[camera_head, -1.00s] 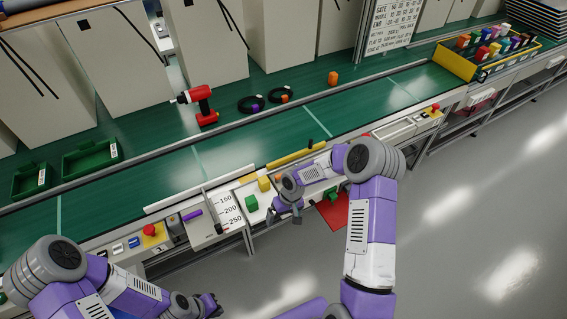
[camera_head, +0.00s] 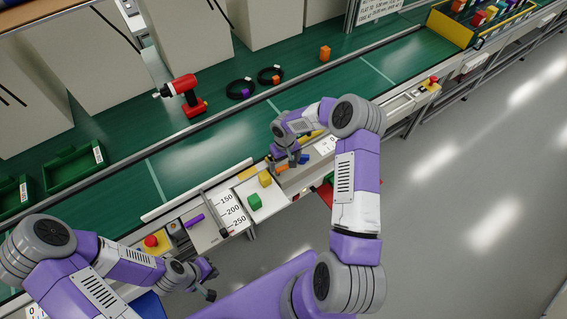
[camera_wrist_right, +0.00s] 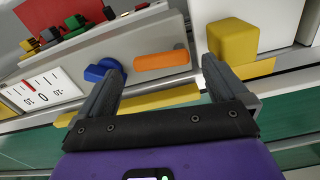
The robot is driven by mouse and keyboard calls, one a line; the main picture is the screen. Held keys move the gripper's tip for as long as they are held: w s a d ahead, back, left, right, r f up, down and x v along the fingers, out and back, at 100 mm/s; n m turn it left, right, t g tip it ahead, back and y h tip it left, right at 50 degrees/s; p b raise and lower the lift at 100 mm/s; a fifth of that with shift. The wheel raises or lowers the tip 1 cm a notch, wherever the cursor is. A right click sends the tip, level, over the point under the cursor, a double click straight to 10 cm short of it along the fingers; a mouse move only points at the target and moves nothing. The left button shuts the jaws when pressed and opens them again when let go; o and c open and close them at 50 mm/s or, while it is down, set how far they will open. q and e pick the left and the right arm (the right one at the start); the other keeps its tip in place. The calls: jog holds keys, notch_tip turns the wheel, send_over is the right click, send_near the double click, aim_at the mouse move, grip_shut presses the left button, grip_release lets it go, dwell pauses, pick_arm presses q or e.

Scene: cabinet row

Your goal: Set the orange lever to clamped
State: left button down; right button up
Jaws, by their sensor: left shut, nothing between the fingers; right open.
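The orange lever (camera_wrist_right: 162,60) is a short rounded bar on a pale grey panel in the right wrist view, lying roughly crosswise between my right fingers. In the head view it (camera_head: 281,168) shows only as a small orange patch beside the gripper. A blue knob (camera_wrist_right: 104,70) sits beside the lever, near the left fingertip. My right gripper (camera_wrist_right: 160,72) is open and empty, with its fingers pointing at the panel; contact with the lever cannot be told. My left gripper (camera_head: 208,281) is shut and empty, low at the left, away from the panel.
A yellow bar (camera_wrist_right: 165,101) and a dial scale (camera_wrist_right: 42,93) flank the panel. A purple handle (camera_head: 195,221) and red button (camera_head: 151,241) are further left.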

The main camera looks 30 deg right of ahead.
aim_at(284, 166)
jog(key=shift+w+f, duration=0.15)
jog(key=shift+f, duration=1.3)
jog(key=c, duration=1)
jog(key=shift+o, duration=0.2)
jog(key=shift+w+n+b, duration=0.2)
jog(key=shift+n+b, duration=0.3)
jog(key=shift+n, duration=0.2)
jog(key=o, duration=1)
jog(key=shift+c, duration=0.2)
jog(key=shift+r, duration=0.1)
